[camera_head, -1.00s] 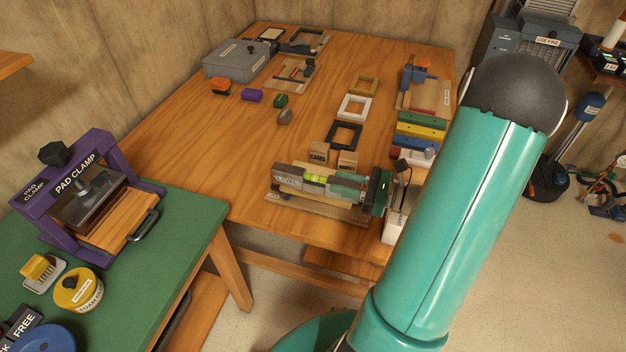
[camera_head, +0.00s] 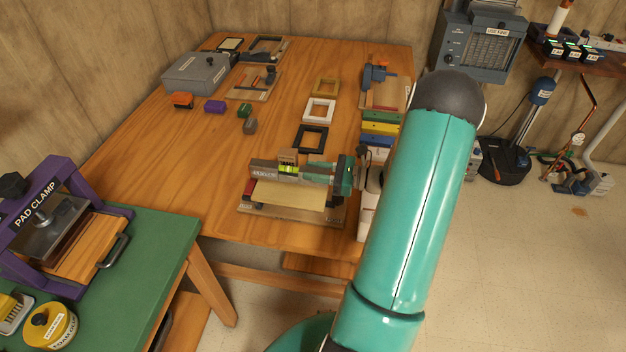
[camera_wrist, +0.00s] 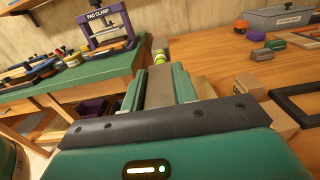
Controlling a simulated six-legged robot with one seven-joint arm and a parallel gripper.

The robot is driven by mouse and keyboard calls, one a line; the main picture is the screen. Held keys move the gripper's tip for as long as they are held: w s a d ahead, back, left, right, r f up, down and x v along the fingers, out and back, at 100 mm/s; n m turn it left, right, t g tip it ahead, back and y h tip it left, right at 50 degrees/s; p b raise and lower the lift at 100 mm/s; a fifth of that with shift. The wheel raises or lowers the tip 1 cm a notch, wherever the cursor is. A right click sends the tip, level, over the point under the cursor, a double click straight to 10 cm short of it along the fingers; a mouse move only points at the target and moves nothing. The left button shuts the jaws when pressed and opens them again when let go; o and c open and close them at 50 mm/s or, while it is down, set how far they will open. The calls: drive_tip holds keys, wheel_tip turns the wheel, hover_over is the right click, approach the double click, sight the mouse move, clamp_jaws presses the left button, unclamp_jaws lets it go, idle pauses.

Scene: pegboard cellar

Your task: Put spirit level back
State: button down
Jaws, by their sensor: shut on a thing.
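The spirit level (camera_head: 264,172), a grey bar with a bright yellow-green vial, is held roughly level by my gripper (camera_head: 312,172). It hangs over the far side of a flat wooden stand (camera_head: 275,195) with dark red end pieces and small labels, near the table's front edge. A gap seems to show between level and stand, but its height is hard to judge. In the wrist view, the green fingers of my gripper (camera_wrist: 160,88) close on both sides of the level (camera_wrist: 160,70), whose far end points toward the pad clamp. Its underside is hidden.
Black (camera_head: 311,138), white (camera_head: 319,109) and yellow frames lie behind the stand. Coloured bars (camera_head: 380,128) lie to the right, near my arm. A grey box (camera_head: 196,74) stands at the back left. The pad clamp (camera_head: 45,225) stands on the green bench. Mid-left table is clear.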

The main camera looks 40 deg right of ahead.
drive_tip(key=w+f, duration=0.1)
drive_tip(key=d+f, duration=0.1)
drive_tip(key=f, duration=0.1)
drive_tip(key=w+d+f, duration=0.1)
drive_tip(key=shift+w+f, duration=0.15)
drive_tip(key=shift+w, duration=0.15)
drive_tip(key=f, duration=0.2)
drive_tip(key=w+f, duration=0.1)
drive_tip(key=shift+d+f, duration=0.1)
drive_tip(key=shift+d, duration=0.25)
drive_tip(key=shift+f, duration=0.3)
drive_tip(key=shift+f, duration=0.2)
drive_tip(key=c, duration=1.1)
unclamp_jaws()
drive_tip(key=shift+s, duration=0.1)
drive_tip(key=v, duration=1.3)
drive_tip(key=shift+s+d, duration=0.1)
drive_tip(key=shift+s, duration=0.2)
